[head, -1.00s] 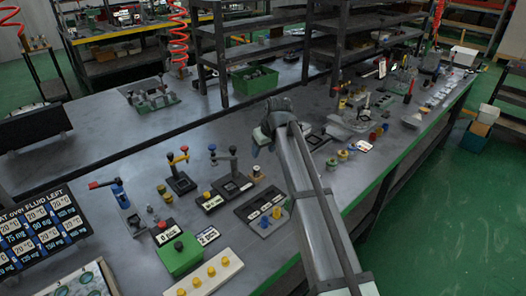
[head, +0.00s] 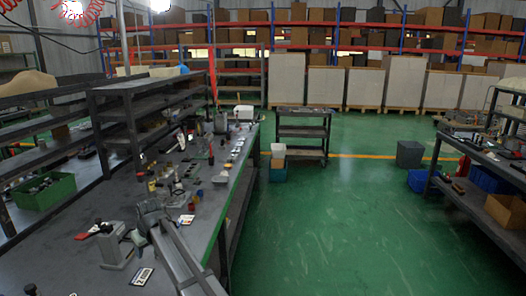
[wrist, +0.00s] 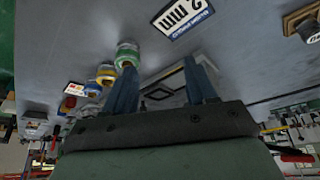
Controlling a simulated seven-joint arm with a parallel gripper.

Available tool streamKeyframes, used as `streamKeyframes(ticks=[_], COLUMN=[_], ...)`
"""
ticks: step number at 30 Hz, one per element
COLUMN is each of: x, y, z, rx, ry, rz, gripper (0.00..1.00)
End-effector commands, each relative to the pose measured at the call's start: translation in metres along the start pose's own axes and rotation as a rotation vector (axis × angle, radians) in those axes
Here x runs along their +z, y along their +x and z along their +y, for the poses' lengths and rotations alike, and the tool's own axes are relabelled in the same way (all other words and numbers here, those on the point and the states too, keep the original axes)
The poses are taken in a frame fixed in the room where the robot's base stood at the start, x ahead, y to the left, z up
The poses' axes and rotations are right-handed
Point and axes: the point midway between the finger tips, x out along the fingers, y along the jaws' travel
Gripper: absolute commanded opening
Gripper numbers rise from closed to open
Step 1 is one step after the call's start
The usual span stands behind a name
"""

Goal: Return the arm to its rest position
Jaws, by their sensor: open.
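My arm (head: 185,258) reaches up from the bottom of the head view over the workbench. My gripper (wrist: 163,88) shows in the wrist view with its two blue fingers spread apart and nothing held between them. A dark frame-like fixture (wrist: 165,90) shows behind and between the fingers. In the head view, the fingers are not clearly visible near the arm's far end.
Green floor (head: 330,220) lies open at right, before another bench (head: 480,165).

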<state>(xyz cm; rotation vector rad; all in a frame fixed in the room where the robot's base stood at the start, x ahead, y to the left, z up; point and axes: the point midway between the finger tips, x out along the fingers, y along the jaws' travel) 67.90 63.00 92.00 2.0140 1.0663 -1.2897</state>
Motion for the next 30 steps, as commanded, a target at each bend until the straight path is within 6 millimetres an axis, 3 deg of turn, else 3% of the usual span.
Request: streamKeyframes(ticks=[1, 6, 10, 12, 22, 30], x=[0.010, 0.040, 0.071, 0.100, 0.252, 0.386], y=[0.004, 0.014, 0.020, 0.031, 0.104, 0.148], z=[0.032, 0.124, 0.190, 0.214, 0.236, 0.235], rx=[0.022, 0.093, 0.145, 0.161, 0.155, 0.138], ry=[0.048, 0.194, 0.299, 0.347, 0.456, 0.552], rz=[0.003, 0.019, 0.029, 0.014, -0.146, -0.287], gripper=[0.56, 0.56, 0.56, 0.56, 0.56, 0.56])
